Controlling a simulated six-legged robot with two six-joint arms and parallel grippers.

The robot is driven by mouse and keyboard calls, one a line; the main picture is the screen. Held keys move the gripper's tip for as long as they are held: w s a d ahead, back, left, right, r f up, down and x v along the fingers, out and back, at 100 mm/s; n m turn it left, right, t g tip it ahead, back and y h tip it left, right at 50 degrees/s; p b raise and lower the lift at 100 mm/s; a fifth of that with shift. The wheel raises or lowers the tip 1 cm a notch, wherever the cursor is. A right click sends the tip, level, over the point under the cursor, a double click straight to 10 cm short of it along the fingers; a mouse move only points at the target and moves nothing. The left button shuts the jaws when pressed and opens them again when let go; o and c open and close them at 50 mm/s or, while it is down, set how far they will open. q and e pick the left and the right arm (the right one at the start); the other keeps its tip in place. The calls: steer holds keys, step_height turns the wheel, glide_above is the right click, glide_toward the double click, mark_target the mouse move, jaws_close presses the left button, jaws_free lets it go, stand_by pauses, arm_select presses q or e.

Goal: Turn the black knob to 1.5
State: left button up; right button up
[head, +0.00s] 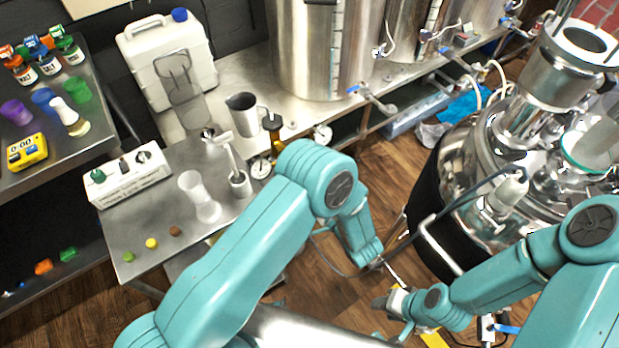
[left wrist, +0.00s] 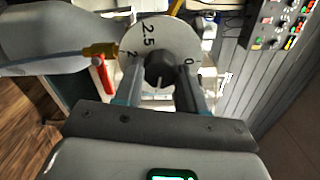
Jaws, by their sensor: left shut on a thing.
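In the left wrist view the black knob (left wrist: 160,70) sits in the middle of a round white dial (left wrist: 172,32). The figures 2.5 and 2 show at its upper left and 0 at its right; the lower part is hidden by my gripper. My left gripper (left wrist: 158,92) is shut on the knob, one finger on each side. I cannot tell which figure the knob points to. In the head view neither the knob nor the dial can be made out; my left forearm reaches down right of centre. My right gripper (head: 388,303) is small there, and its jaw state is unclear.
A brass fitting (left wrist: 101,50) and a red handle (left wrist: 103,76) are left of the dial. A panel with coloured buttons (left wrist: 284,20) is at the upper right. In the head view a large steel vessel (head: 465,180) stands right, and a steel side table (head: 150,218) with labware left.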

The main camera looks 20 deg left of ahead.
arm_select(q)
steer(key=shift+a+m+p, duration=0.1)
steer(key=shift+m+p, duration=0.5)
steer(key=shift+m, duration=3.9)
steer(key=o, duration=1)
steer(key=shift+o, duration=0.2)
steer(key=shift+s+f, duration=0.1)
steer(key=shift+s, duration=0.05)
